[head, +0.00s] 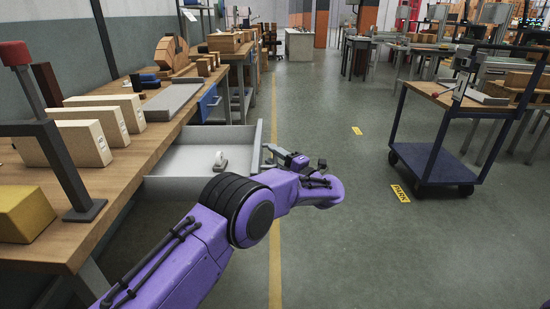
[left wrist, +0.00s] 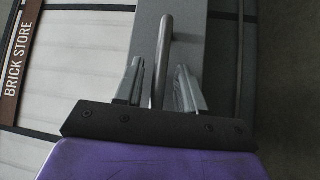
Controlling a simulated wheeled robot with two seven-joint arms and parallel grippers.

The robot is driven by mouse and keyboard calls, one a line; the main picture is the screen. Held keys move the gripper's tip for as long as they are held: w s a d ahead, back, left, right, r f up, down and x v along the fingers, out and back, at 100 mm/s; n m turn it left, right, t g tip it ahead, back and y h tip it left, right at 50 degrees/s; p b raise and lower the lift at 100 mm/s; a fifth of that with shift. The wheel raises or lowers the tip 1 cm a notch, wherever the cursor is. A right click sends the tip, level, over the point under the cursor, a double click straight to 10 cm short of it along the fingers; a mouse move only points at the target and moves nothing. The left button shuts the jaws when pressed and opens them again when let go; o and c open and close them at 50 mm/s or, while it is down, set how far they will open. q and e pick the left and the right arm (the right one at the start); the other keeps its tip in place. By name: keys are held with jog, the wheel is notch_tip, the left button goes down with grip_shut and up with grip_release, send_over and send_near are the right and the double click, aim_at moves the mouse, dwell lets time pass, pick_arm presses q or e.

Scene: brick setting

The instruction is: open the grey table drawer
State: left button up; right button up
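The grey table drawer (head: 180,160) is pulled well out from under the wooden workbench (head: 120,165), and its inside shows. Its front panel (left wrist: 190,30) fills the top middle of the left wrist view. A metal bar handle (left wrist: 165,40) stands out from that panel. My left gripper (head: 270,153) is at the outer side of the drawer front. In the left wrist view its two fingers (left wrist: 159,75) stand on either side of the handle, with gaps visible, so it looks open around the bar. My right gripper is not in view.
A small white object (head: 219,162) lies in the drawer. Cream blocks (head: 85,140), a grey tray (head: 172,101) and a lever post (head: 60,150) stand on the bench. A blue trolley (head: 430,160) is at the right. The floor between is clear.

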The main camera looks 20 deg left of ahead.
pick_arm(q)
jog(key=shift+d, duration=0.1)
jog(key=v, duration=1)
jog(key=shift+d+p, duration=0.15)
jog(key=shift+p, duration=0.15)
